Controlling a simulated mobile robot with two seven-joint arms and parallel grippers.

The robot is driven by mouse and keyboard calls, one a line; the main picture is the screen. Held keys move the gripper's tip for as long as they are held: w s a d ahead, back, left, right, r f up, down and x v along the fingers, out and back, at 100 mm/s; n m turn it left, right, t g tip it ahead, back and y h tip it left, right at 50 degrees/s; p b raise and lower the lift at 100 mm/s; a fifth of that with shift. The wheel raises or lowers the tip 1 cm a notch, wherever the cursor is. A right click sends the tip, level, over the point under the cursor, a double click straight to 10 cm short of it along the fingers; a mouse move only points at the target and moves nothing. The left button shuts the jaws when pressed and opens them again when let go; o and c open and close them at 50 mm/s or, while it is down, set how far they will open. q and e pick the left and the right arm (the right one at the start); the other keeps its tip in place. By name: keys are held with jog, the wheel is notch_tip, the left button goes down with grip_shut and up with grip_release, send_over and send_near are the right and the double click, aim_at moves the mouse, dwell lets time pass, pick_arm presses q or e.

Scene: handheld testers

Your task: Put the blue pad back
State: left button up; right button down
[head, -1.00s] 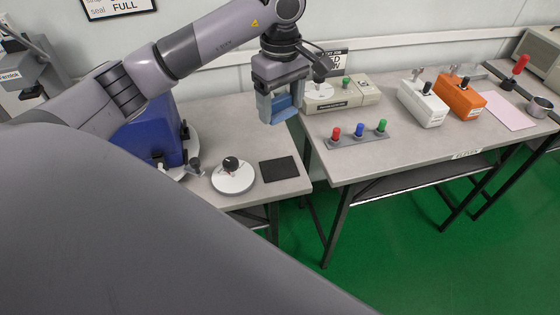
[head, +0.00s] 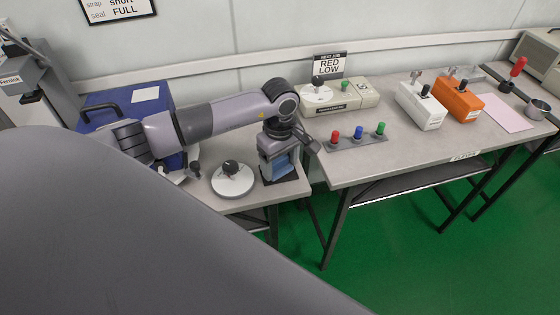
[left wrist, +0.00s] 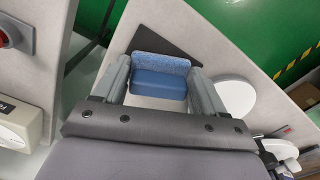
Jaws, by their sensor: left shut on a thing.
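The blue pad (left wrist: 159,78) sits between the two fingers of my left gripper (left wrist: 160,85) in the left wrist view; the gripper is shut on it. In the head view the left gripper (head: 279,172) points down over the dark mat (head: 292,178) at the right end of the left table, and the blue pad (head: 283,165) shows between the fingers. The dark mat (left wrist: 178,44) also shows behind the pad in the left wrist view. I cannot tell whether the pad touches it. My right gripper is not in view.
A white disc with a black knob (head: 233,180) stands just left of the gripper. A blue case (head: 150,95) is behind the arm. The right table holds a rack of red, blue and green pegs (head: 357,142), a beige tester (head: 345,98), and white (head: 421,105) and orange (head: 460,101) boxes.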

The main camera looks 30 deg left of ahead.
pick_arm(q)
jog(key=shift+f, duration=0.1)
jog(key=shift+f+b, duration=0.15)
jog(key=shift+b, duration=0.15)
jog(key=o, duration=1)
jog(key=shift+r, duration=0.2)
